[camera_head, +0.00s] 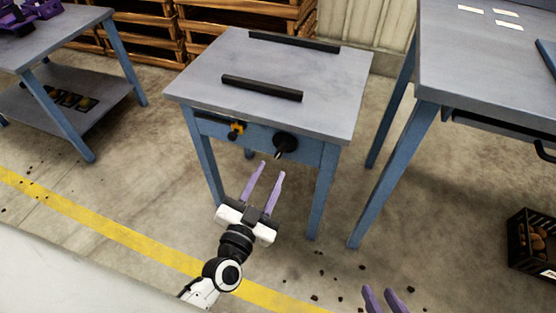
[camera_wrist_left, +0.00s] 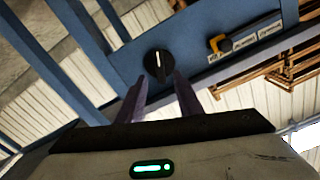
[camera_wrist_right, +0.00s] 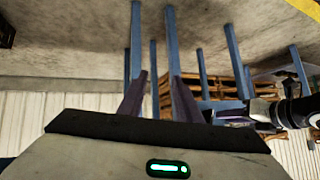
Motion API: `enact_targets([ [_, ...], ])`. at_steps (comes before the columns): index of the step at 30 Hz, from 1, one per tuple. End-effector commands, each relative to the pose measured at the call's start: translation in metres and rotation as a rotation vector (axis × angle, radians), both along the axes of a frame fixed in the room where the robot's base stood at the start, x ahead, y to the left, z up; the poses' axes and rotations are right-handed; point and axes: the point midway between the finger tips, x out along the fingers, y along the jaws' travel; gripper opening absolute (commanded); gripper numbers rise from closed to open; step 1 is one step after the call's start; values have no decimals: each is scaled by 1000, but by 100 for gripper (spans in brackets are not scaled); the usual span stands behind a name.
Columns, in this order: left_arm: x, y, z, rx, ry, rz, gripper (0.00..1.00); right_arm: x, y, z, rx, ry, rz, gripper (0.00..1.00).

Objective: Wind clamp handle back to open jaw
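The clamp handle looks to be the round black knob (camera_head: 285,142) on the blue front rail of the grey-topped table. It also shows in the left wrist view (camera_wrist_left: 157,65), a little beyond the fingertips. Two parallel black bars lie on the tabletop, a near one (camera_head: 262,88) and a far one (camera_head: 295,41), with a wide gap between them; they look like the jaw. My left gripper (camera_head: 272,169) is open and empty, in front of and below the knob, apart from it. My right gripper (camera_head: 378,291) is open and empty at the bottom edge, well away from the table.
A yellow-and-black part (camera_head: 236,130) sits left of the knob, beside a white label strip (camera_wrist_left: 258,38). A blue-legged bench (camera_head: 490,75) stands right, a table with a lower shelf (camera_head: 65,105) left. A dark crate (camera_head: 533,245) is at far right. Small lumps litter the floor.

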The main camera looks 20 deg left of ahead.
Motion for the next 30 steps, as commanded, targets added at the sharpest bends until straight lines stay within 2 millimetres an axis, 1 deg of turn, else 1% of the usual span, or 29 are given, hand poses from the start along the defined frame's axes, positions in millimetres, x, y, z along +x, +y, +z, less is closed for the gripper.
enact_targets([
  [1, 12, 0, -1, -1, -4, 0, 33, 2, 1, -4, -1, 5, 6, 31],
  [3, 25, -1, -1, -1, -3, 0, 33, 3, 3, -7, -1, 13, 12, 31],
  [6, 42, -1, -1, -2, -2, 0, 33, 6, 6, -9, -3, 23, 24, 31],
  [10, 58, -2, -1, -1, -1, 0, 33, 6, 8, -12, -3, 37, 34, 31],
  [15, 68, -2, 0, 0, 1, -2, 33, 6, 10, -13, -4, 46, 41, 31],
  [23, 69, -2, 0, 0, 1, -2, 33, 6, 10, -13, -3, 46, 42, 31],
  [24, 69, -2, 0, 0, 1, -2, 26, 6, 10, -13, -3, 46, 42, 31],
  [28, 69, -2, 0, 0, 1, -2, 4, 7, 10, -13, -3, 46, 42, 31],
  [29, 69, -2, 0, 0, 1, -2, 0, 7, 10, -13, -3, 46, 42, 31],
  [30, 69, -2, 0, 0, 1, -2, 0, 7, 10, -13, -3, 45, 42, 31],
])
